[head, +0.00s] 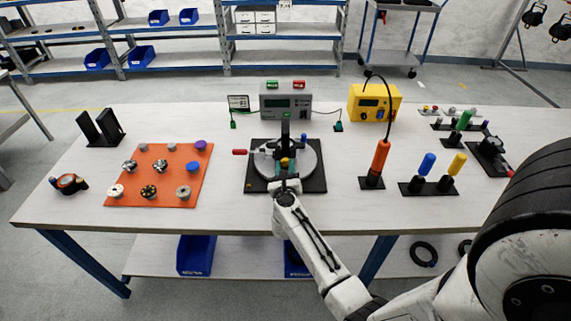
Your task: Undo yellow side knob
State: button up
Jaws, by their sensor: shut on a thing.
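The yellow side knob (285,162) shows as a small yellow spot on the near side of a round grey device (305,160). The device stands on a black square base plate (315,185) in the middle of the table, with a dark upright post at its centre. My gripper (286,171) reaches in from the front and is shut at the yellow knob. The fingers are small in view and partly cover the knob. A red-handled lever (240,152) sticks out at the device's left, and a small blue knob (304,137) is at its back right.
An orange mat (150,196) with several knobs and caps lies left. A grey meter box (287,100) and a yellow case (375,103) stand behind. An orange-handled tool (380,157) and a rack with blue and yellow handles (415,188) stand right. The front table strip is clear.

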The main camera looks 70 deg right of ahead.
jog(key=shift+n, duration=0.8)
jog(key=o, duration=1.1)
jog(key=shift+c, duration=0.2)
jog(key=shift+f, duration=0.1)
